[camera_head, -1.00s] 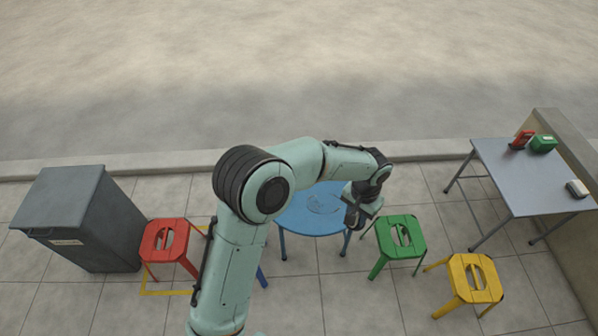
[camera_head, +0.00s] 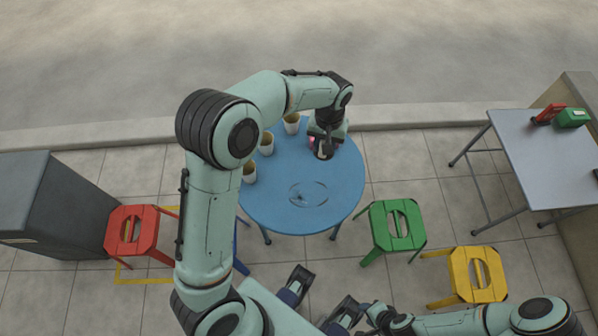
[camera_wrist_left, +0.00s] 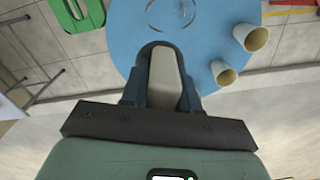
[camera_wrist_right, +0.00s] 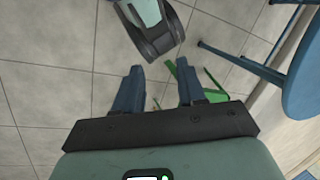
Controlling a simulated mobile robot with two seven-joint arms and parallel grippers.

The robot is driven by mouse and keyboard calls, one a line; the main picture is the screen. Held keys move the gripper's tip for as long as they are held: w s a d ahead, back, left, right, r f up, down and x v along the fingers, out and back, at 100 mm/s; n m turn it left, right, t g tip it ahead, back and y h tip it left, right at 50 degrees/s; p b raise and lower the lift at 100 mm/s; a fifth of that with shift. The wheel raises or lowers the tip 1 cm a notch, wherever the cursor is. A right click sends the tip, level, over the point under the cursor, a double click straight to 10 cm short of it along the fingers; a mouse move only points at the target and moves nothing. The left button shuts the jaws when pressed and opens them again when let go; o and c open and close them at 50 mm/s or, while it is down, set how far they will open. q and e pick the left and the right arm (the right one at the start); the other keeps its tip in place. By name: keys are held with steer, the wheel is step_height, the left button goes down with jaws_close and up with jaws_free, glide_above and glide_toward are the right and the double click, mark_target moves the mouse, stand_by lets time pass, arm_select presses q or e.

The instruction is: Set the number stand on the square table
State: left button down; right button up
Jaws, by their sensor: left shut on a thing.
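My left gripper (camera_head: 324,148) is over the far right part of the round blue table (camera_head: 345,185). It is shut on a pale, narrow object with a dark rounded edge; this pale object (camera_wrist_left: 165,78) fills the gap between the fingers in the left wrist view. I cannot tell from its shape whether it is the number stand, or whether it touches the tabletop. The grey square table (camera_head: 545,155) stands at the far right, away from both grippers. My right gripper (camera_wrist_right: 157,88) is open and empty above the floor in the right wrist view.
A red item (camera_head: 546,115) and a green box (camera_head: 572,118) sit at the square table's far end. Red (camera_head: 132,232), green (camera_head: 398,230) and yellow (camera_head: 477,275) stools stand around.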

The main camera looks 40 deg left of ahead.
arm_select(q)
steer(key=a+f+n+b, duration=0.4)
steer(key=a+f+b, duration=0.1)
steer(key=f+b, duration=0.25)
steer(key=b, duration=0.3)
glide_above(307, 182)
step_height(307, 182, down, 12)
steer(key=r, duration=0.1)
arm_select(e)
steer(key=w+d+f+t+h, duration=0.1)
steer(key=w+d+f+t, duration=0.25)
steer(key=w+f, duration=0.7)
arm_select(q)
steer(key=shift+f+b, duration=1.15)
steer(key=shift+f, duration=3.45)
arm_select(e)
steer(key=s+d+f+g, duration=0.1)
steer(key=s+f+g, duration=0.1)
steer(key=s+f, duration=0.4)
steer(key=shift+s+f+m, duration=0.25)
steer(key=shift+s+m, duration=0.15)
steer(key=shift+d+g, duration=0.1)
steer(key=shift+g, duration=0.15)
